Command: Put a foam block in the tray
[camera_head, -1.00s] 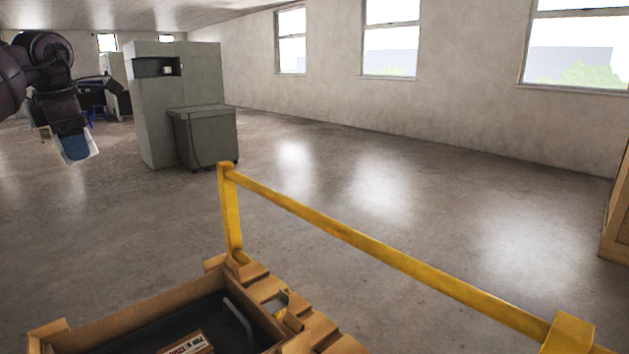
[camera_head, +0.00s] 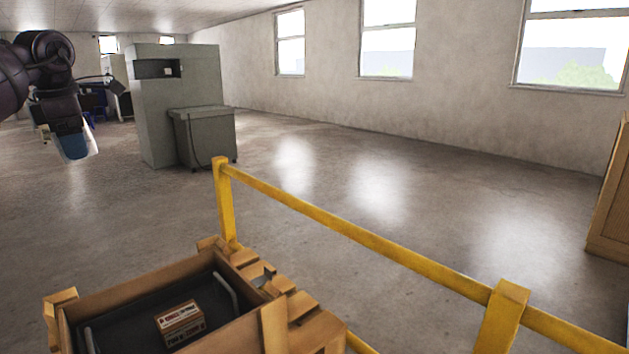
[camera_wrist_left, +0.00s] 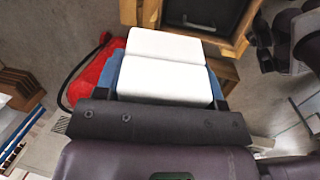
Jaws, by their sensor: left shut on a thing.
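My left gripper (camera_head: 75,148) is at the far left of the head view, held up in the air with the floor behind it. It is shut on a white foam block (camera_wrist_left: 168,62), which fills the space between the blue fingers in the left wrist view. The dark tray (camera_head: 130,325), with metal handles, lies inside a wooden crate at the bottom left of the head view. It also shows at the top of the left wrist view (camera_wrist_left: 205,14). The block is apart from the tray. My right gripper is not in view.
A labelled box (camera_head: 180,322) lies in the tray. The wooden crate (camera_head: 130,285) has raised walls and corner posts. A yellow rail (camera_head: 350,233) runs behind and right of it. A red object (camera_wrist_left: 95,75) with a black cable is beside the block. Grey cabinets (camera_head: 165,100) stand farther back.

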